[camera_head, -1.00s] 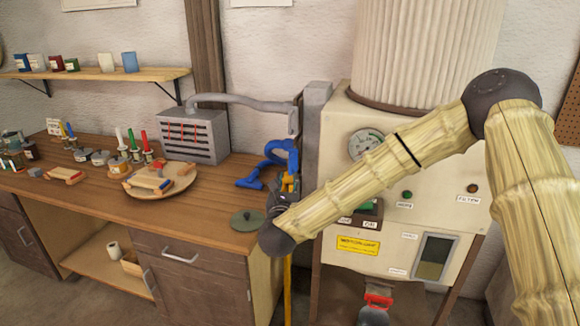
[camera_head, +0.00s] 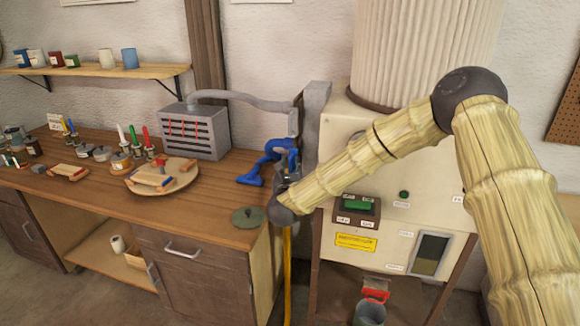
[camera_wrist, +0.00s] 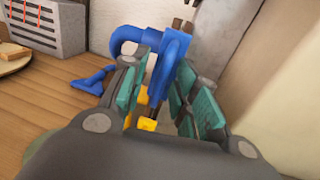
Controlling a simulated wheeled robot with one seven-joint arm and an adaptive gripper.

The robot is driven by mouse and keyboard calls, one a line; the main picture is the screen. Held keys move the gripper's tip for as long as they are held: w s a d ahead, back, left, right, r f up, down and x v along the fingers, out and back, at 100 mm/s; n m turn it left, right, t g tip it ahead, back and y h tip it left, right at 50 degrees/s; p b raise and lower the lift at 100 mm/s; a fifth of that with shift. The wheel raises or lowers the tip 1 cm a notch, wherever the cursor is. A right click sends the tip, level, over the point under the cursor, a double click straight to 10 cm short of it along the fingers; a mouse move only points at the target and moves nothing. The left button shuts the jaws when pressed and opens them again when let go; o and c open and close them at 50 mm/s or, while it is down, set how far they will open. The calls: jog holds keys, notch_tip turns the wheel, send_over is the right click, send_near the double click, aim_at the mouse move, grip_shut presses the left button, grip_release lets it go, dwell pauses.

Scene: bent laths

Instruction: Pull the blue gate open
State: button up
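The blue gate part (camera_head: 277,157) sits at the end of the grey duct, at the right end of the workbench. In the wrist view its blue loop (camera_wrist: 172,62) stands between the tips of my gripper (camera_wrist: 160,82). The teal-padded fingers are apart, one on each side of the loop. I cannot tell whether either pad touches it. A blue foot-like end (camera_wrist: 93,82) lies to the left, over the wood. In the head view my gripper (camera_head: 287,175) is at the blue part, partly hidden by my wrist.
The grey duct (camera_head: 245,98) runs from a slotted grey box (camera_head: 195,132) to a grey upright (camera_head: 314,110). A cream machine (camera_head: 430,170) stands close on the right. A green disc (camera_head: 248,216) lies at the bench corner. A yellow pole (camera_head: 287,275) stands below my gripper.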

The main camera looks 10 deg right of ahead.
jog(key=shift+c, duration=0.5)
grip_shut()
jog(key=s+a+b, duration=0.2)
jog(key=s+b, duration=0.3)
jog(key=s, duration=0.1)
jog(key=shift+s+a+b, duration=0.2)
jog(key=shift+a+b, duration=0.05)
jog(key=shift+b, duration=0.15)
jog(key=shift+o, duration=0.5)
grip_release()
